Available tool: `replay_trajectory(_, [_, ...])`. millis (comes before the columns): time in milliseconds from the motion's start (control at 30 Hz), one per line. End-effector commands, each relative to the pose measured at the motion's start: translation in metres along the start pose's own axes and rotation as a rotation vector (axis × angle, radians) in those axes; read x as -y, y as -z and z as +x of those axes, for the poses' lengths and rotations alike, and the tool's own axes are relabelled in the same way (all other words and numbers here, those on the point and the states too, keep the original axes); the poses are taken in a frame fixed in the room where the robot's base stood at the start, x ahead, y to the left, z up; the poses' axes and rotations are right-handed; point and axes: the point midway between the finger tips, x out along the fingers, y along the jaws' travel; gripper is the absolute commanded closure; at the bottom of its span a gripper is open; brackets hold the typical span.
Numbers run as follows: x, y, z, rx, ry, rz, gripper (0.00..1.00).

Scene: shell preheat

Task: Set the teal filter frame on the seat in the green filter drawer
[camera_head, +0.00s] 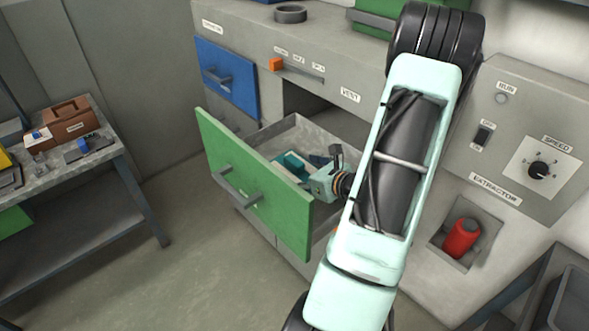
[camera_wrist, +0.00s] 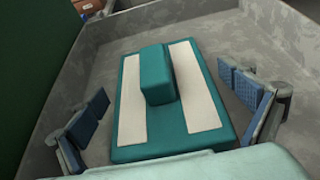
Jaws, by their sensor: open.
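The green filter drawer (camera_head: 250,188) is pulled open from the grey cabinet. The teal filter frame (camera_head: 292,164) lies inside it, partly hidden by the drawer front. In the wrist view the frame (camera_wrist: 155,125) is a flat teal plate with two pale strips and a raised teal block between them. My gripper (camera_head: 322,163) is low inside the drawer. In the wrist view my gripper (camera_wrist: 168,98) is open, with one blue-padded finger on each side of the frame, apart from the raised block. The seat is not clearly visible, so I cannot tell whether the frame rests on it.
A shut blue drawer (camera_head: 226,77) is at the upper left, and an orange-knobbed slider (camera_head: 276,64) is above. A control panel with a red part (camera_head: 461,238) is on the right. A workbench (camera_head: 60,157) stands left, with free floor between.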

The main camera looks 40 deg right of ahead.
Motion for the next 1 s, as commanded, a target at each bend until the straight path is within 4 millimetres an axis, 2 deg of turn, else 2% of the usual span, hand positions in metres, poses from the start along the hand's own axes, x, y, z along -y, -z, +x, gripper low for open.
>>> replay_trajectory(300, [0.002,0.001,-0.069,0.000,0.008,-0.001,0.03])
replay_trajectory(500, [0.001,0.001,-0.103,-0.001,0.005,0.000,0.03])
replay_trajectory(700, [0.000,0.001,-0.117,0.000,0.003,0.000,0.03])
replay_trajectory(1000, [0.000,0.001,-0.118,-0.001,0.002,0.001,0.03])
